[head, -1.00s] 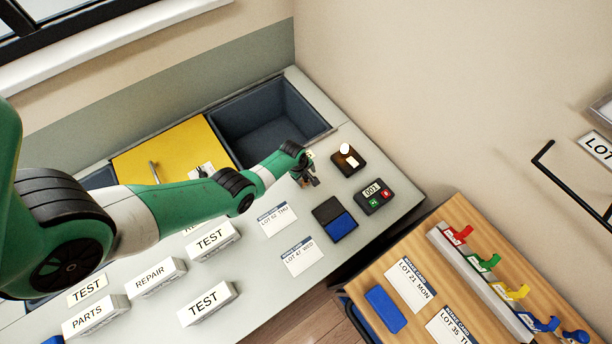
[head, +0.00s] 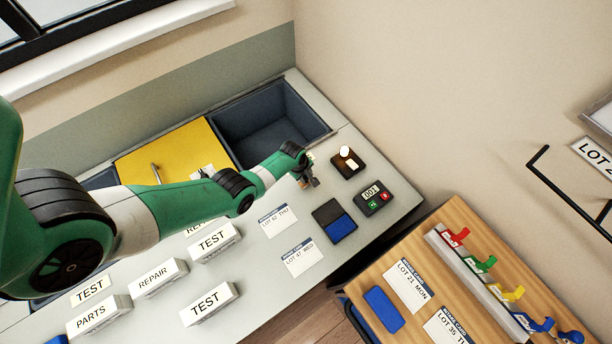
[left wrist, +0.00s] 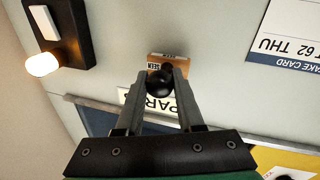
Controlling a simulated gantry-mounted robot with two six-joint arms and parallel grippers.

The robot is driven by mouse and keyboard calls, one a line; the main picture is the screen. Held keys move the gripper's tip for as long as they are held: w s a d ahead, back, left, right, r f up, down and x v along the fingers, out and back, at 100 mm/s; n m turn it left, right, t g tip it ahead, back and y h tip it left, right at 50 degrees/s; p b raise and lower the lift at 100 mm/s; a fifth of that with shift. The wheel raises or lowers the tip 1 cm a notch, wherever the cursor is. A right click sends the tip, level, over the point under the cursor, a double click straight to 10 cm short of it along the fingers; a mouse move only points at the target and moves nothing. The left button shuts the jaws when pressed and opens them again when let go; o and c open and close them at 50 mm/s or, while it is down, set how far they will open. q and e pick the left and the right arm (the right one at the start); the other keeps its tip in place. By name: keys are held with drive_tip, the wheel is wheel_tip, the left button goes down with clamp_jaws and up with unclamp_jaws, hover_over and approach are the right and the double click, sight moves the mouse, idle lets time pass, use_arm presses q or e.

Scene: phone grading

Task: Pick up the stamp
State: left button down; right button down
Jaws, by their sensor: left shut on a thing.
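The stamp (left wrist: 168,60) shows in the left wrist view as a small wooden block with a round black knob. My left gripper (left wrist: 158,88) is shut on the knob, with one finger on each side of it. In the head view my left gripper (head: 310,181) is over the grey bench, between the dark bin and the ink pad. The stamp is tiny and mostly hidden there. I cannot tell whether its base touches the bench. My right gripper is not in view.
A lamp box (head: 348,162), a counter (head: 371,198) and a blue-and-black pad (head: 335,221) stand right of the gripper. A dark bin (head: 326,131) lies behind. Intake cards (head: 278,220) and label blocks (head: 158,278) lie in front and left.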

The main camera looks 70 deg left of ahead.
use_arm(q)
drive_tip(key=s+d+r+p, duration=0.9)
drive_tip(key=s+r+p, duration=0.1)
drive_tip(key=p, duration=0.6)
drive_tip(key=shift+v, duration=0.8)
drive_tip(key=c, duration=1)
unclamp_jaws()
drive_tip(key=shift+s, duration=0.15)
drive_tip(key=shift+c, duration=0.2)
drive_tip(key=c, duration=0.5)
drive_tip(key=shift+c, duration=0.2)
